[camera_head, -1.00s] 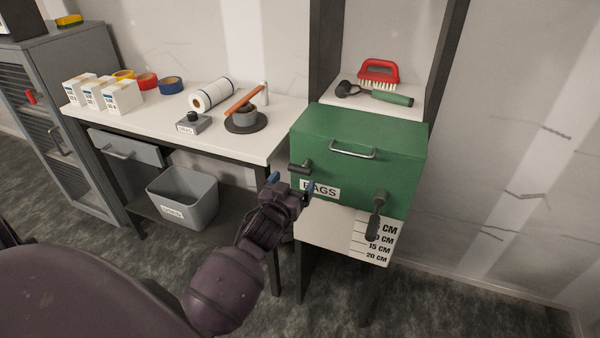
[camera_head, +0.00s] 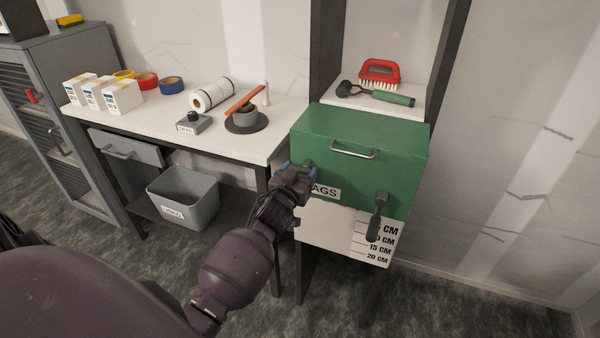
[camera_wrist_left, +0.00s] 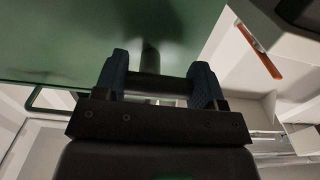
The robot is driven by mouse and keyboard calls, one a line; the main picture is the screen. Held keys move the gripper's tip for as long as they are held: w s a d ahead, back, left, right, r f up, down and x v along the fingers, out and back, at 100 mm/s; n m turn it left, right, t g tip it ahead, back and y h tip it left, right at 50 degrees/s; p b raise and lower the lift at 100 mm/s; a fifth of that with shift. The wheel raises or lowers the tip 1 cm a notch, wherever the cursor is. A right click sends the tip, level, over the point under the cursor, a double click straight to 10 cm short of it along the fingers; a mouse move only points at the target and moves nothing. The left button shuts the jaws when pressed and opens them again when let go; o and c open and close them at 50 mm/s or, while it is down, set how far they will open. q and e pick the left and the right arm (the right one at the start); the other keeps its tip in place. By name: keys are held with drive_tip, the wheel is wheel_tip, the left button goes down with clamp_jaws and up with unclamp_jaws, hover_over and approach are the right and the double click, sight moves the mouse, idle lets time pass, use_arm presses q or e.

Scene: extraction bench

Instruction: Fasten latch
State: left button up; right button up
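The green box (camera_head: 350,135) labelled "BAGS" has a dark latch handle (camera_head: 379,214) hanging down at its right front. Its left latch, which lay sideways, is now mostly hidden behind my left gripper (camera_head: 298,172) in the head view. In the left wrist view the left latch (camera_wrist_left: 160,84) shows as a dark bar with a stem against the green face (camera_wrist_left: 60,40). It lies across the gap between the spread fingers of my left gripper (camera_wrist_left: 160,80). I cannot tell whether the fingers touch it. My right gripper is not in view.
A white bench (camera_head: 270,140) stands left of the box, with a hotplate-like round base (camera_head: 246,126) and an orange-handled item (camera_head: 244,99). A red brush (camera_head: 379,73) and a green-handled tool (camera_head: 391,98) lie on the shelf behind the box. A grey bin (camera_head: 190,199) stands below the bench.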

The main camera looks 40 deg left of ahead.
use_arm(q)
drive_tip(key=shift+c, duration=1)
